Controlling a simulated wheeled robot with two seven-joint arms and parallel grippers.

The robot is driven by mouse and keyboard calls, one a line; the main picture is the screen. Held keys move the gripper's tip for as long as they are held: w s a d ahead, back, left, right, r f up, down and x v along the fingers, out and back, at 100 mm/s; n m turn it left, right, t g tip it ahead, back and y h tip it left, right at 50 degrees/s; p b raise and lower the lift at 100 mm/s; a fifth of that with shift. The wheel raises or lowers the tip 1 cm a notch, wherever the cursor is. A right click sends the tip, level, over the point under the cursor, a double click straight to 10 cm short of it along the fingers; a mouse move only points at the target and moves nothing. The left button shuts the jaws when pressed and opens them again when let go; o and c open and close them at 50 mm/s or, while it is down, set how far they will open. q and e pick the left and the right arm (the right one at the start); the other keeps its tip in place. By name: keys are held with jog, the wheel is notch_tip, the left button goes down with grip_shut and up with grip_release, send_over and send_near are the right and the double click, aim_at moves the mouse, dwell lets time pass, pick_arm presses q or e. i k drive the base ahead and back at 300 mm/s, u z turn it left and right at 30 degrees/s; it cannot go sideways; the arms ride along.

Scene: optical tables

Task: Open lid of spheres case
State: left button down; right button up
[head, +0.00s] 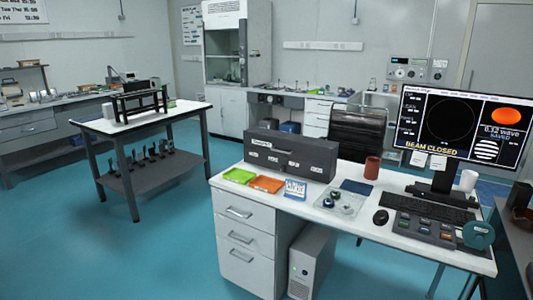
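A long dark grey case (291,157) stands at the back left of the white desk. Its top looks closed, and its front carries small white labels and a dark handle or latch. I take it for the spheres case, but its labels are too small to read surely. Its inside is hidden. Neither of my grippers shows in the head view.
On the white desk (390,232) are a green tray (239,175), an orange tray (266,184), a clear tray (341,203) with small round parts, a brown cup (372,168), a monitor (458,125) and a keyboard (430,208). Open teal floor (165,240) lies to the left.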

aim_at(325, 152)
jog(key=u, duration=0.65)
jog(key=i, duration=1.9)
jog(key=z, duration=0.6)
